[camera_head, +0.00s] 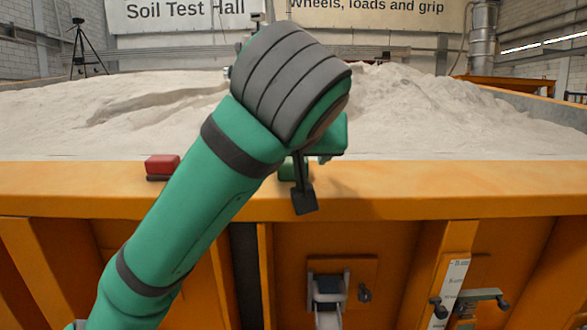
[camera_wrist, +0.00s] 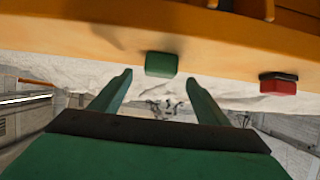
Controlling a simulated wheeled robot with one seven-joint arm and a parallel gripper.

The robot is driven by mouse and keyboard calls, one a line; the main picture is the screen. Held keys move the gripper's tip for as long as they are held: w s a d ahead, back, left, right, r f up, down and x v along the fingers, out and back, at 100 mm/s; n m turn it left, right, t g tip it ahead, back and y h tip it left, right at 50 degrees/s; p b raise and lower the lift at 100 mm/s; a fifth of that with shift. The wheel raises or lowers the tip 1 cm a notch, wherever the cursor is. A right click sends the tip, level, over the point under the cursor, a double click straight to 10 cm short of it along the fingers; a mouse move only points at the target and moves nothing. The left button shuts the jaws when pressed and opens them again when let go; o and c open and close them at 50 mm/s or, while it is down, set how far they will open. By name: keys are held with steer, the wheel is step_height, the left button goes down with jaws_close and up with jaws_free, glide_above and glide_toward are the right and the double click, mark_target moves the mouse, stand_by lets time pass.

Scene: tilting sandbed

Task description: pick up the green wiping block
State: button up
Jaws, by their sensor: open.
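The green wiping block (camera_wrist: 161,64) rests on the orange rim of the sandbed, seen in the wrist view just beyond and between my fingertips. In the head view the green block (camera_head: 291,170) is mostly hidden behind my arm and gripper. My gripper (camera_wrist: 158,82) is open and empty, its two green fingers apart, pointing toward the block without visible contact. In the head view my gripper (camera_head: 305,203) shows only in part, over the rim.
A red block (camera_head: 162,166) with a dark base sits on the rim to the left; it shows at the right in the wrist view (camera_wrist: 278,84). The orange sandbed rim (camera_head: 430,190) runs across the scene, with pale sand (camera_head: 450,120) behind. Brackets and a scale (camera_head: 450,285) are on the front wall.

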mark_target(293, 168)
steer(key=shift+x, duration=0.8)
steer(key=shift+w+a+f, duration=0.2)
steer(key=shift+w, duration=0.35)
steer(key=shift+d+x, duration=0.2)
steer(key=shift+x, duration=1.65)
steer(key=c, duration=1.2)
